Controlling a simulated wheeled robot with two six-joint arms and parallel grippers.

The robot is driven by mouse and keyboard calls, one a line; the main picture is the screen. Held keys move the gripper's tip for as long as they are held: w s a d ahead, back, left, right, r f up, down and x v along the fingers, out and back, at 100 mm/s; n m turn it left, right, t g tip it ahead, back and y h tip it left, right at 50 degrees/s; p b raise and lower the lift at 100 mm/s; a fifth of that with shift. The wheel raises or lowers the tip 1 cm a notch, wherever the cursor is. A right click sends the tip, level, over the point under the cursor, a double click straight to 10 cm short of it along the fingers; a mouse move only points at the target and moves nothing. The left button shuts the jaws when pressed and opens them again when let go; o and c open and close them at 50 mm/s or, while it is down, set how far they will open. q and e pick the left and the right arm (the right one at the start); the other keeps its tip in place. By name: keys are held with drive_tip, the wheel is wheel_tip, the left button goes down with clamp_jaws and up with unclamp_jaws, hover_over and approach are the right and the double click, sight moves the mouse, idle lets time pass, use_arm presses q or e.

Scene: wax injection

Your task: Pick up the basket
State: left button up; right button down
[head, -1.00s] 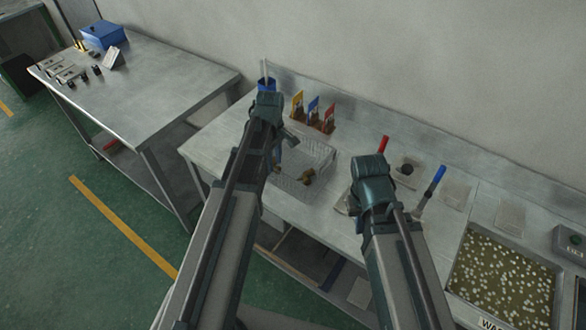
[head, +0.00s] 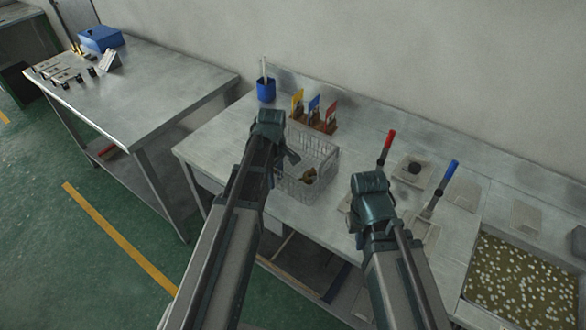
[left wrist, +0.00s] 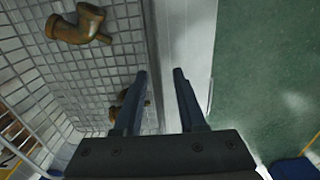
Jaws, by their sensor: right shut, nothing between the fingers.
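The wire basket (head: 325,158) stands on the metal table, in the middle of the head view. Brown metal-looking pieces (head: 309,175) lie in it; they also show in the left wrist view (left wrist: 80,25). My left gripper (left wrist: 160,73) is open at the basket's side. In the left wrist view the basket's mesh (left wrist: 30,65) fills the left, and its edge runs up between the two parted fingers. I cannot tell whether they touch it. My right gripper (head: 352,215) is shut and empty, to the right of the basket; its fingers are mostly hidden behind my wrist.
A blue cup (head: 266,90) and a rack of coloured tools (head: 314,115) stand behind the basket. Another table (head: 150,80) stands at the left.

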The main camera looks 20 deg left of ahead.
use_arm(q)
drive_tip(key=shift+f+b, duration=0.4)
drive_tip(key=shift+f, duration=0.5)
drive_tip(key=shift+r, duration=0.1)
clamp_jaws()
idle(0.6)
